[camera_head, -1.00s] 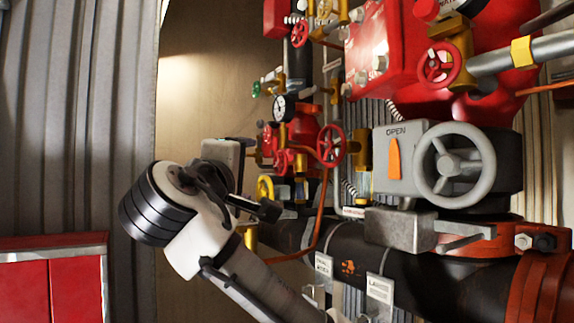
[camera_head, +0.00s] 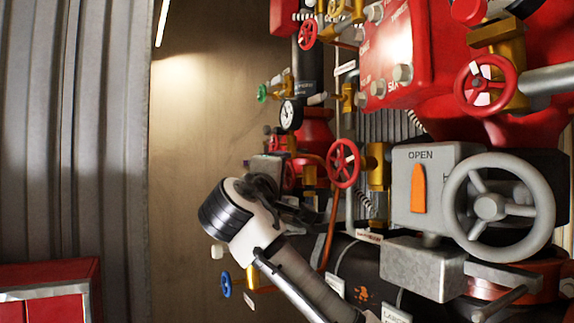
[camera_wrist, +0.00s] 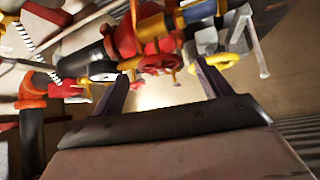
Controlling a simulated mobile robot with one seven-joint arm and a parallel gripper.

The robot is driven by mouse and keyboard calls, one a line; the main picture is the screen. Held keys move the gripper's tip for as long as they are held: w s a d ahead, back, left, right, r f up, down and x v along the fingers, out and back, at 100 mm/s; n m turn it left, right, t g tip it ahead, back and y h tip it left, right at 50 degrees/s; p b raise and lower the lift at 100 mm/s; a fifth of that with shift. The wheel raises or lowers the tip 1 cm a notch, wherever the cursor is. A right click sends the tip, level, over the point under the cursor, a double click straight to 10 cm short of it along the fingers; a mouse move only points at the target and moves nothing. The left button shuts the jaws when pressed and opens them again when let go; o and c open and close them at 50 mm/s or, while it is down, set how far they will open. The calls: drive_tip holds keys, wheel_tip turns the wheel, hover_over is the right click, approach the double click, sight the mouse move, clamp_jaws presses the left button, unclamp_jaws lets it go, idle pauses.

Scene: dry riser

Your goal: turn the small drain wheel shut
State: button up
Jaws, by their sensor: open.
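Several small handwheels show, and I cannot tell for sure which one is the drain wheel. In the head view, a small blue wheel (camera_head: 226,284) sits low beside a brass fitting, left of my forearm. A small red wheel (camera_head: 343,163) stands right of my wrist. My gripper (camera_wrist: 159,72) is open and empty, apart from these wheels. In the head view my wrist hides its fingers.
A large grey handwheel (camera_head: 489,207) and a grey box marked OPEN (camera_head: 428,183) stand at right. A black pipe (camera_head: 355,268) runs below. Red cabinet (camera_head: 45,290) at lower left; corrugated wall (camera_head: 75,130) at left. Bare wall (camera_head: 205,120) leaves room behind my wrist.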

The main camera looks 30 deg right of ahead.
sight(286, 177)
drive_tip(key=shift+p+x, duration=0.75)
drive_tip(key=shift+x, duration=1.4)
drive_tip(key=shift+c, duration=0.4)
drive_tip(key=c, duration=0.9)
drive_tip(key=m+h+b, duration=0.1)
drive_tip(key=b, duration=0.2)
drive_tip(key=shift+f+b, duration=0.3)
drive_tip(key=shift+f, duration=0.1)
drive_tip(key=shift+r+m+t+h+b, duration=0.1)
drive_tip(key=shift+m+t+h+b, duration=0.25)
drive_tip(key=shift+m+b, duration=0.4)
drive_tip(key=shift+r+h, duration=0.25)
drive_tip(key=shift+h, duration=0.1)
drive_tip(key=o, duration=1)
